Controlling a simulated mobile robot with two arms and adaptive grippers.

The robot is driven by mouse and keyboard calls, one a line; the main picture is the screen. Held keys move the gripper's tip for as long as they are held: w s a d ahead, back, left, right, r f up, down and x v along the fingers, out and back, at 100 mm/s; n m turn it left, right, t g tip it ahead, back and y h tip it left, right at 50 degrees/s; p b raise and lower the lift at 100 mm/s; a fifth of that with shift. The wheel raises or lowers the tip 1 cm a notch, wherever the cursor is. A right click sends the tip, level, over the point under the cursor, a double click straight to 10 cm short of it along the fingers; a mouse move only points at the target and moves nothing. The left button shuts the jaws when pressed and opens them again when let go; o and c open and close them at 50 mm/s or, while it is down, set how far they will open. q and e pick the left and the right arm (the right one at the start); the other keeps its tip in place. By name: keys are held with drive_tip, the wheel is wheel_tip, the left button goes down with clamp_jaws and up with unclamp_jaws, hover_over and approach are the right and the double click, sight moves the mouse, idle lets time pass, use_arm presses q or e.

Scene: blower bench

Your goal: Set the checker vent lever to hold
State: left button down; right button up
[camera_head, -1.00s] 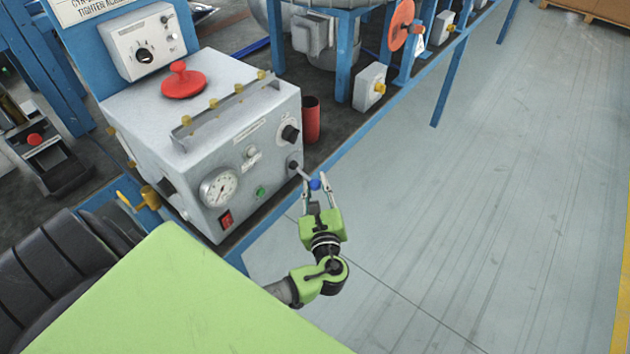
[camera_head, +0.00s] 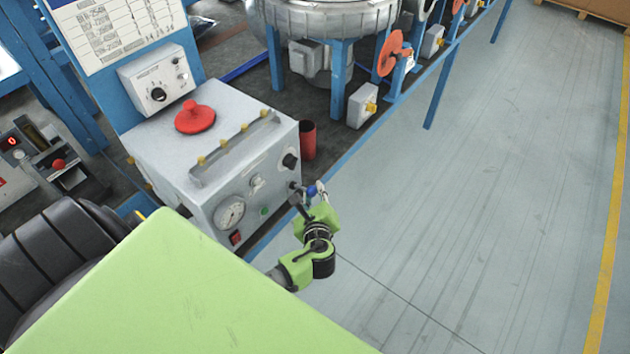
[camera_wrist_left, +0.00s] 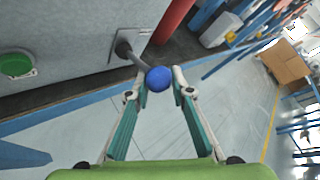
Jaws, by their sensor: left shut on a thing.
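The checker is a pale grey box (camera_head: 165,160) with a red knob on top, at the left of the head view. The vent lever's blue ball (camera_head: 311,190) stands off the box's right front side. In the left wrist view a thin rod joins the blue ball (camera_wrist_left: 158,79) to a small metal plate (camera_wrist_left: 138,40) on the box wall. My left gripper (camera_wrist_left: 161,92) has its fingertips on either side of the ball and is shut on the lever. It also shows in the head view (camera_head: 311,194). No hold marking is legible. My right gripper is not in view.
A dial gauge (camera_head: 229,212), a red switch (camera_head: 235,238) and a black knob (camera_head: 290,160) sit on the box near the lever. A red cylinder (camera_head: 308,140) stands behind it. The floor to the right is clear.

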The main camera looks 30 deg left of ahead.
use_arm(q)
drive_tip(key=shift+w+a+r, duration=0.3)
drive_tip(key=shift+a+r, duration=0.25)
drive_tip(key=shift+r, duration=0.2)
drive_tip(key=c, duration=1.8)
unclamp_jaws()
drive_tip(key=shift+o, duration=0.2)
drive_tip(key=shift+s, duration=0.1)
drive_tip(key=shift+s+d+r, duration=0.1)
drive_tip(key=shift+s+d, duration=0.25)
drive_tip(key=shift+s, duration=0.1)
drive_tip(key=f+v, duration=0.1)
drive_tip(key=v, duration=1)
drive_tip(key=shift+d, duration=0.5)
